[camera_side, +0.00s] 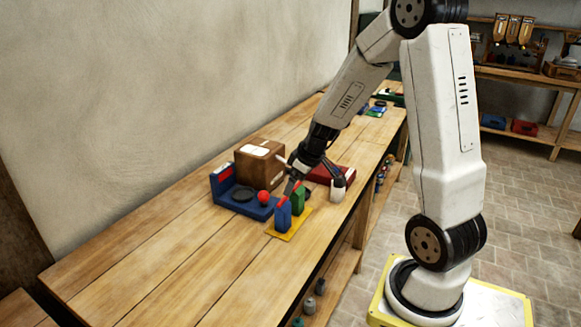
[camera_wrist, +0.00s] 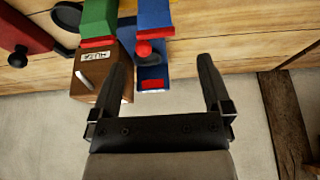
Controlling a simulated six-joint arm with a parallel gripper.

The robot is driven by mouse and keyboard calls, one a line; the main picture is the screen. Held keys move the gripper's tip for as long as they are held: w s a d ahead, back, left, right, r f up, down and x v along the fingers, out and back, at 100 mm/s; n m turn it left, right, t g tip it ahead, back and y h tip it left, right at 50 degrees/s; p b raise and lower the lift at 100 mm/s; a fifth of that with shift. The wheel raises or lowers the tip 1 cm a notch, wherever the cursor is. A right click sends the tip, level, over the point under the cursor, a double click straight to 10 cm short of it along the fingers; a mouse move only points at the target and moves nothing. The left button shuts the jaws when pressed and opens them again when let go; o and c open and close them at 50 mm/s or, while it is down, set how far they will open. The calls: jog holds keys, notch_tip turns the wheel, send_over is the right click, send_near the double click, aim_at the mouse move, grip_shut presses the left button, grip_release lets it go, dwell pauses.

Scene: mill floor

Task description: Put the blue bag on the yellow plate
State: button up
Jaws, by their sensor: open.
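The blue bag (camera_side: 283,217), with a red band near its top, stands upright on the yellow plate (camera_side: 291,233) in the side view. It also shows at the top edge of the wrist view (camera_wrist: 154,14), cut off by the frame. My gripper (camera_side: 314,186) is open above the table, one finger close to the blue bag's top in the picture. In the wrist view my gripper (camera_wrist: 163,62) has nothing between its fingers; whether a finger touches the bag is unclear.
A green bag (camera_side: 298,198) stands right behind the blue one; I cannot tell if it is on the plate. A blue device (camera_side: 222,187) with a red ball (camera_side: 263,197), a brown box (camera_side: 262,165) and a red object (camera_side: 335,174) are close by. The table's front left is clear.

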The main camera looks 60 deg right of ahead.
jog(key=s+a+g, duration=0.1)
jog(key=s+a, duration=0.2)
jog(key=a, duration=0.6)
jog(key=s+a, duration=0.3)
jog(key=a, duration=0.7)
jog(key=shift+s+f+g, duration=0.3)
jog(key=shift+s+g, duration=0.1)
